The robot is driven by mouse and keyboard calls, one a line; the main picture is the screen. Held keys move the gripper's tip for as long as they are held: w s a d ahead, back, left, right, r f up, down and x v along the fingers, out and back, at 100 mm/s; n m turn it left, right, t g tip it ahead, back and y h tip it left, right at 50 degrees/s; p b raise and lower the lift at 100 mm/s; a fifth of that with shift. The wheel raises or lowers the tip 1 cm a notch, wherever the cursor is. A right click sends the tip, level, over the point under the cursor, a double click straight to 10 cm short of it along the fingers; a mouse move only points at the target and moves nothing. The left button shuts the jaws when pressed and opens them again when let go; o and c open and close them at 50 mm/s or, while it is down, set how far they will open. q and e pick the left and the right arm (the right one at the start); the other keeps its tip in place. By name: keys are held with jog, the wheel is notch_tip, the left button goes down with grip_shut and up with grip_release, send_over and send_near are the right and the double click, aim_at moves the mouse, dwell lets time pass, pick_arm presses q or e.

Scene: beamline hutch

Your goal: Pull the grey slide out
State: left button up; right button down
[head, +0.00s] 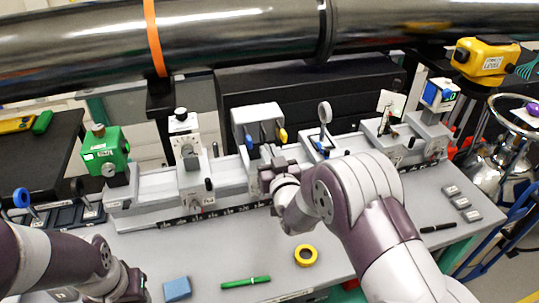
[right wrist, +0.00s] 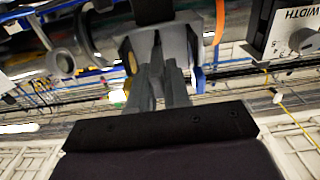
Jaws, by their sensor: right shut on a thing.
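The grey housing (head: 257,116) stands on the rail in the middle of the head view. A yellow slide end (head: 282,134) and a blue one (head: 249,142) show on its front, with the grey slide (head: 264,132) between them. My right gripper (head: 268,164) is at the front of the housing, shut on the grey slide. In the right wrist view the fingers (right wrist: 158,72) close on it, hiding most of it; the yellow end (right wrist: 130,63) and blue end (right wrist: 199,78) lie either side. My left gripper (head: 130,288) is at the lower left, its fingers unclear.
A dial unit (head: 190,152) and a green box (head: 105,150) stand left on the rail. A round lens mount (head: 324,113) stands close right. A yellow tape roll (head: 306,255), green marker (head: 245,282) and blue block (head: 177,289) lie on the front bench. A large pipe (head: 240,30) runs above.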

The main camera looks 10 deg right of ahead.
jog(key=shift+w+f, duration=0.25)
jog(key=shift+w, duration=0.1)
jog(key=c, duration=1.2)
grip_release()
jog(key=shift+w, duration=0.1)
jog(key=shift+o, duration=0.2)
jog(key=shift+r, duration=0.15)
jog(key=shift+s, duration=0.45)
pick_arm(q)
jog(key=shift+w+f+b, duration=0.25)
jog(key=shift+f+b, duration=0.15)
jog(key=shift+f, duration=0.05)
jog(key=shift+w+f+b, duration=0.2)
jog(key=shift+f+b, duration=0.2)
jog(key=shift+f, duration=0.05)
pick_arm(e)
jog(key=s, duration=1.2)
jog(key=shift+d, duration=0.2)
jog(key=shift+s, duration=0.1)
